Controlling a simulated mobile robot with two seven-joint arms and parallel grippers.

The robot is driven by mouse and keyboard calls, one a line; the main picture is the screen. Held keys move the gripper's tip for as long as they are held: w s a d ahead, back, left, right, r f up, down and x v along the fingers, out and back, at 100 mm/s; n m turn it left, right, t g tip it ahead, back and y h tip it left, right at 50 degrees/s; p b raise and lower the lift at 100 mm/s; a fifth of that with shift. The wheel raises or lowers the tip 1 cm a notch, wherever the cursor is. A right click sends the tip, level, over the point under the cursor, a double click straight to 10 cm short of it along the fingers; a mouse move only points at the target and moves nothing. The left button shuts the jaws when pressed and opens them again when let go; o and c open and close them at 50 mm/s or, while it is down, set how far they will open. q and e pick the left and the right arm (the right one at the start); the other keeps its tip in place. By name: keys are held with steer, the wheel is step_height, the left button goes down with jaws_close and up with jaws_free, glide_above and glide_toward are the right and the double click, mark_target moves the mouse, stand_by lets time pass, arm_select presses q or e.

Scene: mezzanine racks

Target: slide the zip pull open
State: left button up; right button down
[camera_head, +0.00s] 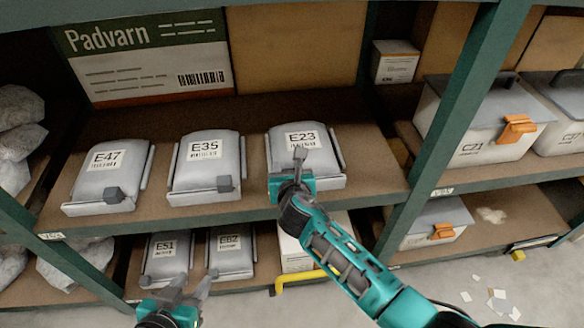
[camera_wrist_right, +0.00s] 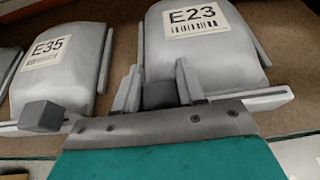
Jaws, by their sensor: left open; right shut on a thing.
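The grey pouch labelled E23 (camera_head: 318,165) lies on the upper shelf, with a pale zip rail (camera_wrist_right: 262,98) along its front edge. Its zip pull, a dark grey block (camera_wrist_right: 158,95), shows between the fingers of my right gripper (camera_wrist_right: 158,90) in the right wrist view. The right gripper is shut on the pull. In the head view the same gripper (camera_head: 299,158) hides the pull and part of the pouch front. My left gripper (camera_head: 192,286) is open and empty, low in front of the lower shelf.
Pouches E35 (camera_head: 205,160) and E47 (camera_head: 105,170) lie to the left, each with a dark pull. Pouches E51 (camera_head: 167,257) and E62 (camera_head: 231,250) lie on the shelf below. A green upright (camera_head: 440,120) stands right of E23. Bin C21 (camera_head: 480,125) is beyond it.

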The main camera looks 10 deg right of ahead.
steer(key=c, duration=0.7)
jaws_free()
steer(key=shift+s+r, duration=0.1)
steer(key=shift+s, duration=0.15)
arm_select(q)
steer(key=r+p, duration=0.1)
steer(key=p, duration=0.1)
steer(key=s+a+p, duration=0.1)
steer(key=p, duration=0.1)
steer(key=shift+a+r+y, duration=0.3)
steer(key=shift+r, duration=0.1)
arm_select(e)
steer(key=v, duration=1.2)
steer(key=shift+s+r, duration=0.1)
steer(key=shift+s, duration=0.1)
arm_select(q)
steer(key=shift+d+r, duration=0.1)
steer(key=shift+d, duration=0.1)
